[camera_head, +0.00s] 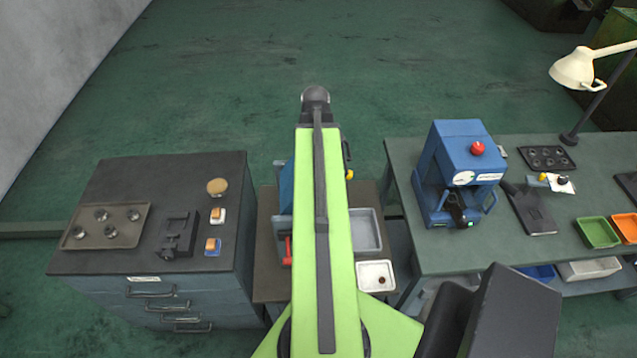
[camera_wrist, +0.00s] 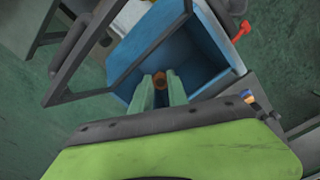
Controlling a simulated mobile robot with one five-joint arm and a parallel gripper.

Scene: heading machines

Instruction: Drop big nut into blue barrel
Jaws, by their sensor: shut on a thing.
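In the wrist view the two pale green fingers of my gripper (camera_wrist: 160,90) are shut on a small brown nut (camera_wrist: 160,77), of which only part shows at the fingertips. Behind and around the fingers is an open blue container (camera_wrist: 205,42) with angled walls; I cannot tell whether this is the blue barrel. The fingertips appear in front of or over its hollow, but the depth is unclear. In the head view my green arm covers the gripper and nut. A strip of a blue thing (camera_head: 286,188) shows left of the arm.
A dark bar frame (camera_wrist: 95,95) crosses the left of the wrist view, near the fingers. In the head view a dark-topped cabinet (camera_head: 115,178) with a parts tray (camera_head: 127,213) is at left. A bench (camera_head: 410,160) with a blue press (camera_head: 462,140) is at right.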

